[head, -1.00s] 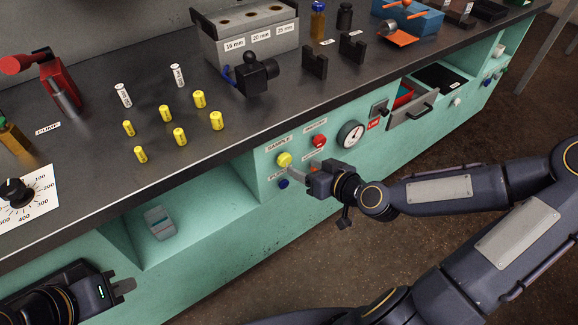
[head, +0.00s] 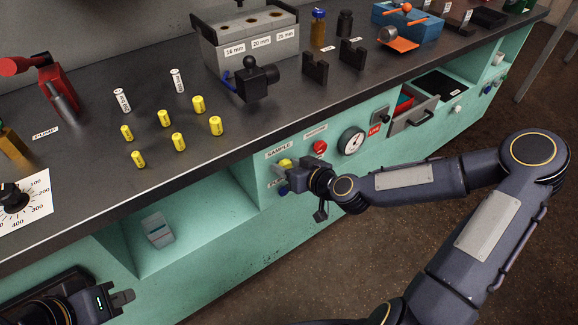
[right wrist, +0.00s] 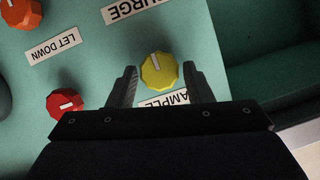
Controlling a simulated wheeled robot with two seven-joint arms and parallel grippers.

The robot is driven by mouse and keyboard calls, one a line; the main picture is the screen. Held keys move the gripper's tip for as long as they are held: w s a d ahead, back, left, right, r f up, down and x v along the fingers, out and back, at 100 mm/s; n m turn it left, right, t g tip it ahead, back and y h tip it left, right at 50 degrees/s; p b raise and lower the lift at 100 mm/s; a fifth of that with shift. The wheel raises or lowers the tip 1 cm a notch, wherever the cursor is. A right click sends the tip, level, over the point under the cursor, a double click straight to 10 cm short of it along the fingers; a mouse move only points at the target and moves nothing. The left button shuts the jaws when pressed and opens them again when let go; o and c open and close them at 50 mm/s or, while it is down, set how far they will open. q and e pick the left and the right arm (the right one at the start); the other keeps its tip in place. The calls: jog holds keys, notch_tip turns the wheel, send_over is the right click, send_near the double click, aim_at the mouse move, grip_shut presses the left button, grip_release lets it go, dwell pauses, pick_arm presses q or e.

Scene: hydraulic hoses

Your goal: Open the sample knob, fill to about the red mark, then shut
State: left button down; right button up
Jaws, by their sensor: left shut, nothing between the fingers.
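The yellow sample knob (head: 285,163) is on the green front panel under the SAMPLE label. It also shows in the right wrist view (right wrist: 158,72), its white pointer line near the top of the picture. My right gripper (right wrist: 159,68) is open, with one finger on each side of the knob and a visible gap on both sides. In the head view my right gripper (head: 300,176) partly covers the panel below the knob. My left gripper (head: 127,297) is shut and empty at lower left.
A red knob (head: 319,147) and a gauge (head: 351,141) are right of the sample knob; the right wrist view also shows an orange knob (right wrist: 20,12). An open drawer (head: 412,113) juts out further right.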

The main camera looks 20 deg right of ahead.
jog(key=c, duration=0.6)
jog(key=shift+c, duration=0.2)
jog(key=shift+m, duration=0.3)
jog(key=shift+d+f+m+y+b, duration=0.2)
jog(key=shift+m+y+b, duration=0.4)
jog(key=shift+m+y, duration=0.25)
jog(key=shift+w+d+m+y+b, duration=0.15)
jog(key=shift+m+y+b, duration=0.75)
jog(key=shift+m, duration=0.95)
jog(key=o, duration=1)
